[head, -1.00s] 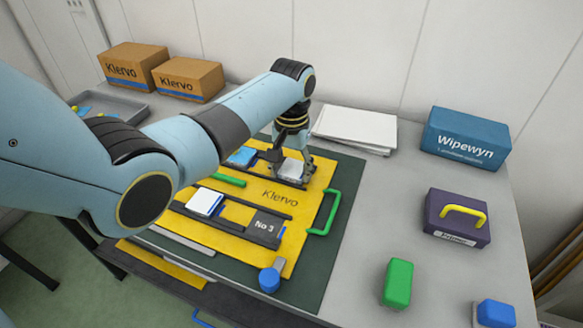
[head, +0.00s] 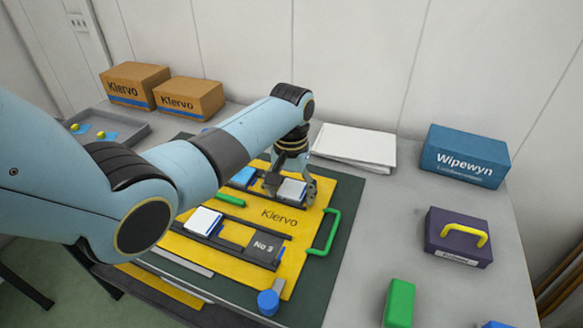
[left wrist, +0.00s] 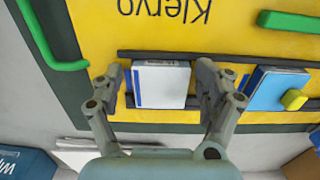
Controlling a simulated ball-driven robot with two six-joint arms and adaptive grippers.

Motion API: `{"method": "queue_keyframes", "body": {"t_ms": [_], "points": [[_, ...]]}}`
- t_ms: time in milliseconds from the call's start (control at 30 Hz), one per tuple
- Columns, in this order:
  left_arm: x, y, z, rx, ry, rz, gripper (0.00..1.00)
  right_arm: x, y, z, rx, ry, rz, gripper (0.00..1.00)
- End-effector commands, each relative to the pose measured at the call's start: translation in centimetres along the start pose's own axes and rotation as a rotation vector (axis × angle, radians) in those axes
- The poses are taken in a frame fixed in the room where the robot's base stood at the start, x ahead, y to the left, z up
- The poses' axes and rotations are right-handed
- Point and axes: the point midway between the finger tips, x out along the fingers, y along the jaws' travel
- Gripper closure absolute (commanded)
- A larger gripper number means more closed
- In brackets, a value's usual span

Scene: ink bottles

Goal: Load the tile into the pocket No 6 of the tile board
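The yellow tile board (head: 280,217) has an upper and a lower dark-railed row. A white tile with a blue edge (head: 291,190) lies in the upper row, between the fingers of my left gripper (head: 290,187). In the left wrist view the left gripper (left wrist: 162,92) is open around this tile (left wrist: 160,84), with a finger on each side and small gaps. A blue tile (left wrist: 268,87) with a yellow knob lies in the same row. Another white tile (head: 203,221) sits in the lower row, left of a dark "No 3" plate (head: 266,247). No 6 marking is readable. My right gripper is out of view.
A green handle (head: 328,232) and a blue knob (head: 268,301) stand at the board's edges. A grey tray (head: 140,132), Klervo boxes (head: 190,98), white sheets (head: 355,145), a Wipewyn box (head: 464,155) and a purple case (head: 458,237) surround it. Grey table right of the mat is partly clear.

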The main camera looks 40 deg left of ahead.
Motion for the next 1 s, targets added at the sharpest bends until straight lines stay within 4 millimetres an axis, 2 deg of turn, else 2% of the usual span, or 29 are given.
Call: {"method": "queue_keyframes", "body": {"t_ms": [300,500,700,1000], "points": [[-7.7,0.0,-0.4,0.0,0.014,-0.001,0.21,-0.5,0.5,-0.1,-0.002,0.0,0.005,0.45],[-11.2,0.0,-0.4,0.0,0.014,0.0,0.21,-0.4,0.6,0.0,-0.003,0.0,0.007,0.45],[-12.5,-0.1,-0.4,0.0,0.012,-0.001,0.21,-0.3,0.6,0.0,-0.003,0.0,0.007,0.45],[-12.5,-0.1,-0.4,0.0,0.012,-0.001,0.21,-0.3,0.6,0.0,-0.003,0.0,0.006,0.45]]}}
